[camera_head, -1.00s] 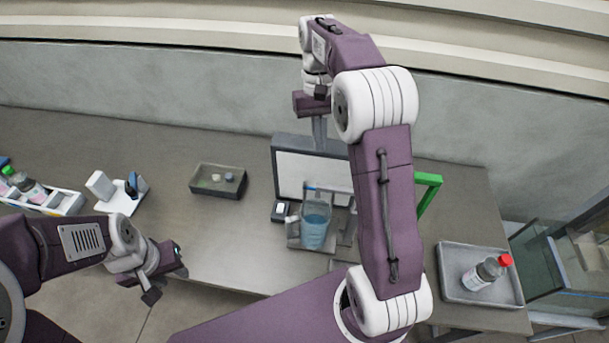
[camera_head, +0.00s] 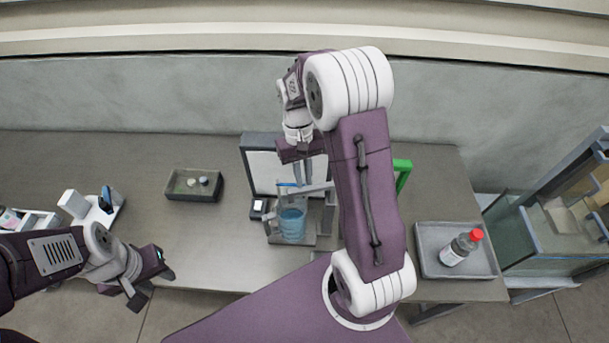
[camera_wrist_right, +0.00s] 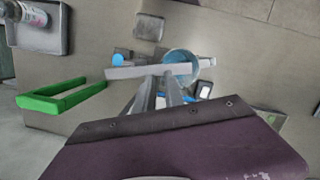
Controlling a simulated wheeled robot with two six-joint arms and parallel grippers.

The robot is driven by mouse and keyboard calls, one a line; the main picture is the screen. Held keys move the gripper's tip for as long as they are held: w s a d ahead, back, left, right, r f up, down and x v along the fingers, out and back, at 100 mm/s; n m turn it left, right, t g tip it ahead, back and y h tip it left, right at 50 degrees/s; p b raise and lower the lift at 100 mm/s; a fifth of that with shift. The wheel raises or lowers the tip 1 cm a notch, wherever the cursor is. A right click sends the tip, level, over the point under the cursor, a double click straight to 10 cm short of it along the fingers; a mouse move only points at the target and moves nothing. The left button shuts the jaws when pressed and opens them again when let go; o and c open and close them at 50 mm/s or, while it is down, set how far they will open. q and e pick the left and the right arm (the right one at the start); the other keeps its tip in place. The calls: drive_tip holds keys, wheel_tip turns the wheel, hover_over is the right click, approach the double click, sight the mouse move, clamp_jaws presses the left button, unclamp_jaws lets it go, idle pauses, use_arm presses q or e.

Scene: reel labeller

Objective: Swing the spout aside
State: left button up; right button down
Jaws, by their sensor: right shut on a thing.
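The spout (camera_head: 318,187) is a light grey bar with a blue tip at the labelling station. It reaches over a clear beaker of blue liquid (camera_head: 292,224). My right gripper (camera_head: 303,180) points down at the spout from above, its fingers shut on the bar. In the right wrist view the spout (camera_wrist_right: 125,72) crosses the tips of my right gripper (camera_wrist_right: 162,76), with the beaker (camera_wrist_right: 181,60) under its right part. My left gripper (camera_head: 150,282) is empty, its fingers apart, at the table's front left.
A green handle (camera_head: 403,174) stands right of the station, partly behind my right arm. A grey tray (camera_head: 430,235) with a red-capped bottle (camera_head: 461,247) is at the right. A dark tray (camera_head: 193,185) lies left. The table between dark tray and station is clear.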

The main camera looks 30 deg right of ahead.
use_arm(q)
drive_tip(key=shift+s+a+f, duration=0.1)
drive_tip(key=shift+s, duration=0.05)
use_arm(e)
drive_tip(key=shift+s+f, duration=0.3)
drive_tip(key=shift+s, duration=0.2)
use_arm(q)
drive_tip(key=shift+a, duration=0.1)
use_arm(e)
drive_tip(key=shift+a, duration=0.15)
